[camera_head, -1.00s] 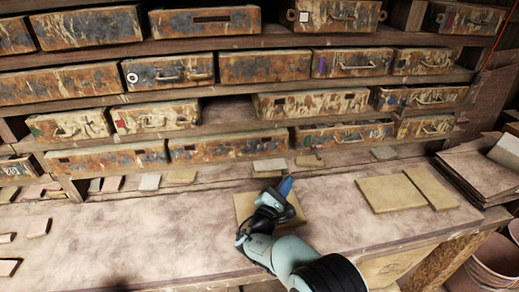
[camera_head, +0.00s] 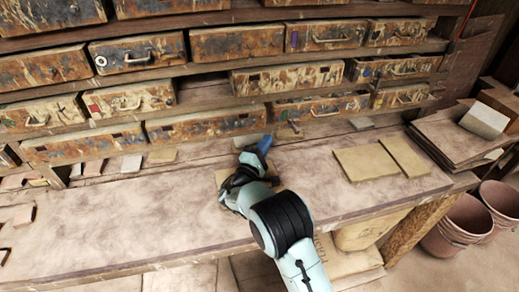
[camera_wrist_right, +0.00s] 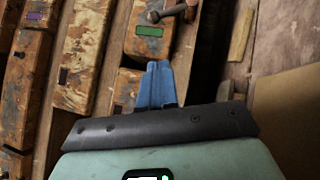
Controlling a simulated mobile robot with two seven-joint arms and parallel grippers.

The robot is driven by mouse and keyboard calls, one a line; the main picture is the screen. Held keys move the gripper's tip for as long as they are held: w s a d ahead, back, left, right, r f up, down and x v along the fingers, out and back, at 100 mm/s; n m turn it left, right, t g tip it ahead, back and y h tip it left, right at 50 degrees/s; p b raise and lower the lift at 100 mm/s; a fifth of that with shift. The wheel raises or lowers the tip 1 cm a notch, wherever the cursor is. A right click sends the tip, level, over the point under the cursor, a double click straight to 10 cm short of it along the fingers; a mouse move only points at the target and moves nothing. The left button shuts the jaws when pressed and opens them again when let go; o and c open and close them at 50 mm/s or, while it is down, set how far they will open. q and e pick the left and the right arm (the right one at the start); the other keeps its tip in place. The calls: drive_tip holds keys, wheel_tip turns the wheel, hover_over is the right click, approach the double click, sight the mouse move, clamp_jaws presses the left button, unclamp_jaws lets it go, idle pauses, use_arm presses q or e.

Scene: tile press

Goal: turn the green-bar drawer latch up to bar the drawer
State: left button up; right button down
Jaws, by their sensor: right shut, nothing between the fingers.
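In the right wrist view a rusty drawer front (camera_wrist_right: 140,48) carries a green bar (camera_wrist_right: 149,31). A grey metal piece with a brownish knob, apparently the latch (camera_wrist_right: 172,13), lies across the drawer's lower edge, its grey end beside the green bar. My right gripper (camera_wrist_right: 155,66) is shut and empty, its blue fingertips just short of the green bar and apart from the latch. In the head view my right gripper (camera_head: 263,146) points at the lowest drawer row, near the left end of a drawer (camera_head: 335,105); the latch is too small to make out clearly there. My left gripper is out of view.
The worktable (camera_head: 130,220) is mostly bare. Flat tiles (camera_head: 367,163) lie on its right half, and a stack of sheets (camera_head: 455,135) sits at the far right. Small tiles line the shelf foot. Buckets (camera_head: 490,212) stand on the floor at right.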

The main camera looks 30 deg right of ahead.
sight(289, 121)
drive_tip(key=x, duration=0.4)
drive_tip(key=shift+r+p, duration=0.1)
drive_tip(key=shift+p, duration=0.3)
drive_tip(key=shift+s+d+r, duration=0.2)
drive_tip(key=shift+d, duration=0.3)
drive_tip(key=shift+s+d+r, duration=0.15)
drive_tip(key=shift+d+r, duration=0.05)
drive_tip(key=shift+d, duration=0.35)
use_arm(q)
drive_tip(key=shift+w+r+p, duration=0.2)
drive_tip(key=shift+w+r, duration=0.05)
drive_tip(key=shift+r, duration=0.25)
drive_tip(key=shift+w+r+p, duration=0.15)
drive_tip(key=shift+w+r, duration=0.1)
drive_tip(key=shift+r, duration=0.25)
use_arm(e)
drive_tip(key=shift+s+d+r, duration=0.1)
drive_tip(key=shift+s+d, duration=0.1)
drive_tip(key=shift+d, duration=0.4)
